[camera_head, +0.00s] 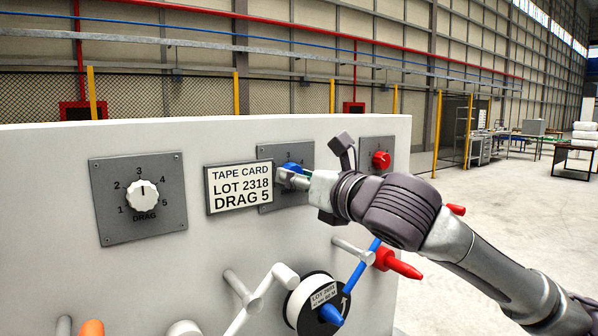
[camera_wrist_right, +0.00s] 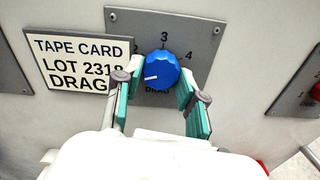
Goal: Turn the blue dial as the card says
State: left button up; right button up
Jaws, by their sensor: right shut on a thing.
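The blue dial (camera_head: 293,168) sits on a grey plate on the white panel, mostly hidden by my right gripper in the head view. In the right wrist view the blue dial (camera_wrist_right: 161,71) shows between the two fingers, and its white mark points to the lower left. The card (camera_head: 240,188) left of the dial reads "TAPE CARD LOT 2318 DRAG 5". My right gripper (camera_head: 284,176) is shut on the blue dial, one finger on each side. My left gripper is not in view.
A white dial (camera_head: 142,195) marked DRAG, with numbers 1 to 5, is at the left. A red dial (camera_head: 381,160) is on the right plate.

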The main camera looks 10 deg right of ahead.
jog(key=shift+d+n+p, duration=0.1)
jog(key=shift+n+p, duration=12.05)
jog(key=shift+n, duration=0.95)
